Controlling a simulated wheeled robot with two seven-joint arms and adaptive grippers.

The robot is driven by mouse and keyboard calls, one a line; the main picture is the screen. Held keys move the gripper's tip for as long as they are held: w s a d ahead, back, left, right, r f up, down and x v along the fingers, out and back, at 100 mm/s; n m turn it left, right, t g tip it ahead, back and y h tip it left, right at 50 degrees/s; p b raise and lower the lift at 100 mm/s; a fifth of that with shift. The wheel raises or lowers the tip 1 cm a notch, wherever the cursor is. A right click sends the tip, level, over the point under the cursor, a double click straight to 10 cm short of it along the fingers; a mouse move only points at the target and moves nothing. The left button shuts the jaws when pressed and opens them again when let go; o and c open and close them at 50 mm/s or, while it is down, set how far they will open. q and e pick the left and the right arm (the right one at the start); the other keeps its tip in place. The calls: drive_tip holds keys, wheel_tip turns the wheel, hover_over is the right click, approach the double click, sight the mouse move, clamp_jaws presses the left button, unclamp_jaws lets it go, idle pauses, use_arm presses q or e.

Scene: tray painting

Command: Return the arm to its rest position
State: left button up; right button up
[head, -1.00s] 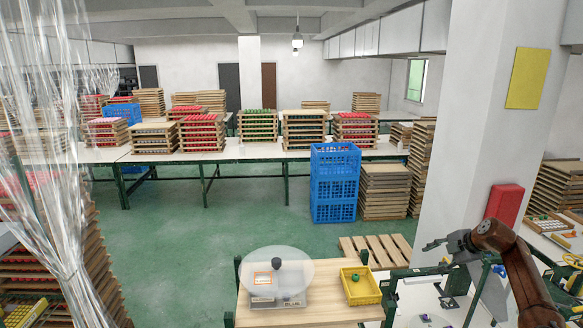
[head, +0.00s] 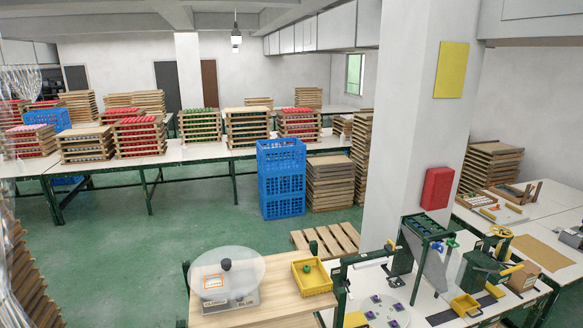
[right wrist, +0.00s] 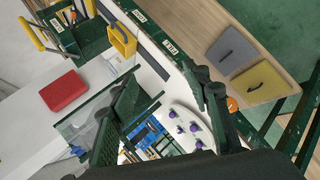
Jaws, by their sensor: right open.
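My right gripper (right wrist: 162,82) shows only in the right wrist view, with its two dark fingers spread apart and nothing between them. Beyond the fingers is a pale round plate (right wrist: 178,112) with several purple pieces on it; the gripper appears apart from it. The same plate (head: 392,317) is at the bottom of the head view, partly cut off. Neither of my arms shows in the head view now, and my left gripper is in no view.
A green frame (head: 428,228) stands on the white workbench beside a pillar (head: 405,150). Blue crates (head: 281,180) are stacked behind. Green floor between is open.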

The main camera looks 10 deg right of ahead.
drive_tip(key=s+d+f+m+g+h, duration=0.1)
drive_tip(key=s+d+f+m+g, duration=0.2)
drive_tip(key=s, duration=1.1)
drive_tip(key=s+d+f+g+h, duration=0.2)
drive_tip(key=s+d, duration=0.3)
drive_tip(key=s, duration=0.9)
drive_tip(key=s+d+f+m+g+h, duration=0.1)
drive_tip(key=s+d+f+m+g, duration=0.2)
drive_tip(key=s, duration=1.1)
drive_tip(key=s+a+f+y, duration=0.2)
drive_tip(key=a+f+y, duration=0.1)
drive_tip(key=a+f, duration=1.1)
drive_tip(key=s+a+f+y, duration=0.2)
drive_tip(key=a+f, duration=1)
drive_tip(key=a, duration=0.4)
drive_tip(key=a+f+m+y, duration=0.1)
drive_tip(key=a+f, duration=0.2)
drive_tip(key=a, duration=0.9)
drive_tip(key=a+f+m+y, duration=0.15)
drive_tip(key=a+f, duration=0.25)
drive_tip(key=a, duration=0.7)
drive_tip(key=a+f+y, duration=0.2)
drive_tip(key=a+f, duration=0.1)
drive_tip(key=a, duration=0.9)
wheel_tip(320, 180, down, 15)
drive_tip(key=s+b, duration=0.1)
drive_tip(key=b, duration=1.4)
drive_tip(key=shift+d+r, duration=0.2)
drive_tip(key=shift+d, duration=0.1)
drive_tip(key=shift+h, duration=0.25)
